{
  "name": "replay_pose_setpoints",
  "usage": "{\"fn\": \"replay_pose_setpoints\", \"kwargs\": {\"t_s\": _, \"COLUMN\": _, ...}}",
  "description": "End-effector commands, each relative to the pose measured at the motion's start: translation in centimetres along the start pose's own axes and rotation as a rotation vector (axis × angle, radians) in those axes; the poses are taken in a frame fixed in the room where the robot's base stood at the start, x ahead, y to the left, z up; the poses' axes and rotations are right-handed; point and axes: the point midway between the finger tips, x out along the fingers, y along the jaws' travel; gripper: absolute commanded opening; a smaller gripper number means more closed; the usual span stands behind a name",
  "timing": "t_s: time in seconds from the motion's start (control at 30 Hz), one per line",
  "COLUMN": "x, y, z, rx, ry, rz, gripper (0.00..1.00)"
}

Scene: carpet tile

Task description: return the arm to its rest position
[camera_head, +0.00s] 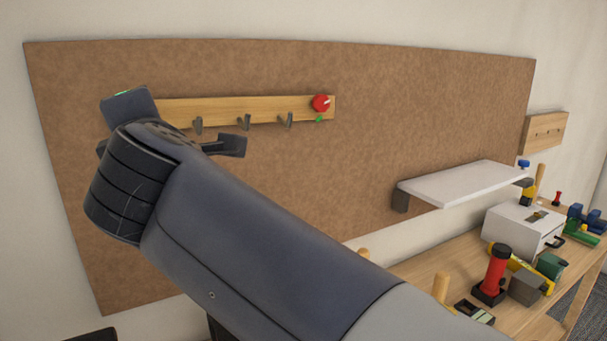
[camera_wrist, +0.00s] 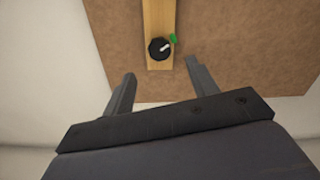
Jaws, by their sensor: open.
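My gripper (camera_wrist: 160,69) is open, and its two fingers stand apart with nothing between them in the wrist view. Just beyond the fingertips is a black knob (camera_wrist: 159,49) with a white pointer, at the end of a wooden rail. A small green mark (camera_wrist: 173,38) is beside it. In the head view my arm is raised and stretches from the lower right up to the left. My gripper (camera_head: 180,125) is in front of the rail's left end, which it hides. I cannot tell whether a finger touches the rail.
The wooden rail (camera_head: 235,109) carries hooks and a red knob (camera_head: 321,103) on a brown board (camera_head: 400,105). A white shelf (camera_head: 465,184) juts out at right. Below, a wooden bench (camera_head: 430,266) holds a white drawer box (camera_head: 523,230), a red-and-black item (camera_head: 495,270) and several other objects.

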Motion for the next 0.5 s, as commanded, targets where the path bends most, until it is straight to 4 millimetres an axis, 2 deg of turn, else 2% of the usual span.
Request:
{"fn": "replay_pose_setpoints", "kwargs": {"t_s": 0.2, "x": -4.3, "y": -0.2, "z": -0.1, "rx": 0.002, "ry": 0.003, "rz": 0.003, "gripper": 0.56}}
{"fn": "replay_pose_setpoints", "kwargs": {"t_s": 0.3, "x": -1.8, "y": 0.1, "z": 0.1, "rx": -0.003, "ry": -0.004, "rz": -0.005, "gripper": 0.56}}
{"fn": "replay_pose_setpoints", "kwargs": {"t_s": 0.5, "x": 2.0, "y": 0.1, "z": 0.1, "rx": -0.002, "ry": -0.003, "rz": -0.004, "gripper": 0.56}}
